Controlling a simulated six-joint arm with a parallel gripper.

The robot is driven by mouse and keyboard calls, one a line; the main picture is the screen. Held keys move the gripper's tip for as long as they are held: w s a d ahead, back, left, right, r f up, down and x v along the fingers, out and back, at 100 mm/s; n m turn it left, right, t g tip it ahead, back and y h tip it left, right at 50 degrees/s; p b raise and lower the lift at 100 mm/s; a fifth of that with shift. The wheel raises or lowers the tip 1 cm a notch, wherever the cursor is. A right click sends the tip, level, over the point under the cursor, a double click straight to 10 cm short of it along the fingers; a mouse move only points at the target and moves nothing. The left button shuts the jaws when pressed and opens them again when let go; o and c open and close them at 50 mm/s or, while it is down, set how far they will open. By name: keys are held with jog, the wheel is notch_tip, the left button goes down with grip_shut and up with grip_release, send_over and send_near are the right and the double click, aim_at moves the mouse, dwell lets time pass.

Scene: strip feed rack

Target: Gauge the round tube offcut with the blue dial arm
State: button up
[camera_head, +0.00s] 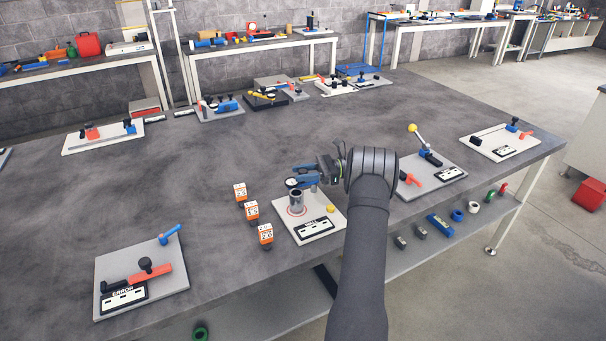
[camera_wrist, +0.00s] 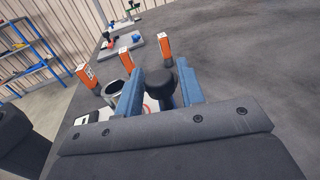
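The round tube offcut (camera_head: 296,200) is a grey metal ring standing upright inside a red circle on the light gauge plate (camera_head: 333,222). Its open top also shows in the wrist view (camera_wrist: 113,90), left of my fingers. A small dial (camera_head: 292,183) sits just behind the tube. My gripper (camera_head: 304,174) is low over the back of the plate, its blue fingers near the dial. In the wrist view the fingers (camera_wrist: 161,92) stand apart on both sides of a black knob (camera_wrist: 161,82); whether they touch it is unclear. The blue dial arm is mostly hidden.
Orange number blocks (camera_head: 251,210) stand in a row left of the plate. A yellow button (camera_head: 331,208) and a label panel (camera_head: 314,229) are on the plate. Another fixture (camera_head: 430,177) lies right of my arm, and an ERROR fixture (camera_head: 140,281) front left. Open bench lies farther left.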

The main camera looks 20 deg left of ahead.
jog(key=shift+o, duration=0.7)
